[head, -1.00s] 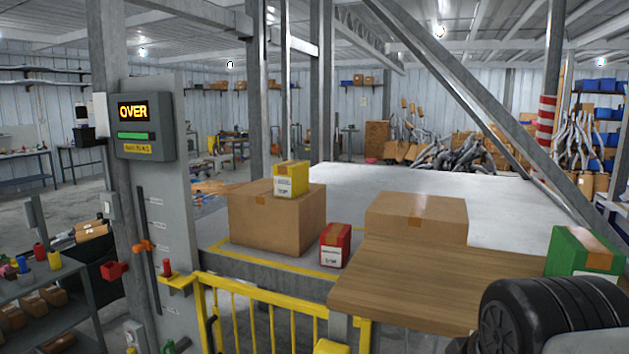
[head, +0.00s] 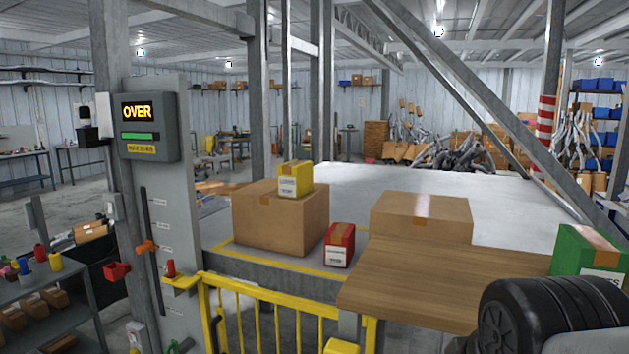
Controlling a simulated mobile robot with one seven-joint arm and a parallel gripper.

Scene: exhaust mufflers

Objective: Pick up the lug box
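Three small labelled boxes are in view, and I cannot read which one is the lug box. A yellow box (head: 295,179) sits on top of a large cardboard carton (head: 281,222). A red box (head: 340,245) stands on the pale platform between that carton and a second one. A green box (head: 589,249) stands at the right, by the end of the wooden board, its lower part partly hidden by my dark arm link. My gripper is not in view, so I cannot see whether it holds anything.
A second cardboard carton (head: 421,219) stands behind the wooden board (head: 425,283). A yellow railing (head: 268,320) runs along the front. A grey post with a display reading OVER (head: 138,111) stands left. A slanting beam crosses the right. The platform's back (head: 430,183) is clear.

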